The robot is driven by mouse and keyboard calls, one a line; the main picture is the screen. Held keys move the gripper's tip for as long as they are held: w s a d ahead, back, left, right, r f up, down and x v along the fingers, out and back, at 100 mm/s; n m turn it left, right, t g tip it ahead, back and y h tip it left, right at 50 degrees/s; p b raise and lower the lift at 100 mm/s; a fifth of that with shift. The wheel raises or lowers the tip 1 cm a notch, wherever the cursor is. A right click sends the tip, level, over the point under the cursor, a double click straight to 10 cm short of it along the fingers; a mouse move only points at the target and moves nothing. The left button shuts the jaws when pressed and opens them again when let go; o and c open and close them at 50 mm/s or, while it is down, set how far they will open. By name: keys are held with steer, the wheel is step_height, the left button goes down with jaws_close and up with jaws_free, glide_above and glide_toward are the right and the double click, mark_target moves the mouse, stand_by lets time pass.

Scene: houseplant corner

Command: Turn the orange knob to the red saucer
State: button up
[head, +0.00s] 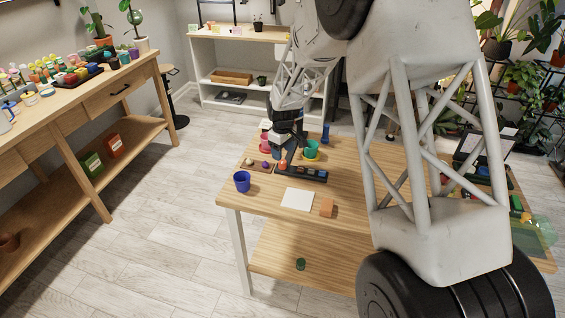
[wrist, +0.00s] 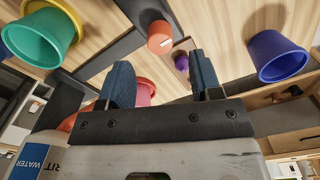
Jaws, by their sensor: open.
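The orange knob (wrist: 160,36) shows just beyond my fingertips in the wrist view, with a short white mark on its face toward the right. It is also a small orange spot in the head view (head: 283,165). My gripper (wrist: 160,60) is open, its two blue fingers apart with nothing held between them. In the head view my gripper (head: 288,146) is above the knob, at the back left of the table. A pink-red pot (wrist: 145,94) is partly hidden behind the left finger; it also stands at the table's back left (head: 265,143). I cannot clearly make out its saucer.
A teal-green pot (wrist: 32,42) on a yellow saucer is left in the wrist view. A blue pot (wrist: 274,56) is right, and a purple knob (wrist: 181,62) is beside the orange one. A dark tray (head: 318,180), white sheet (head: 297,199) and orange block (head: 326,208) lie nearby.

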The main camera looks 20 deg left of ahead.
mark_target(282, 162)
steer(key=shift+f, duration=2.8)
steer(key=c, duration=0.9)
steer(key=shift+m, duration=0.5)
steer(key=m, duration=0.9)
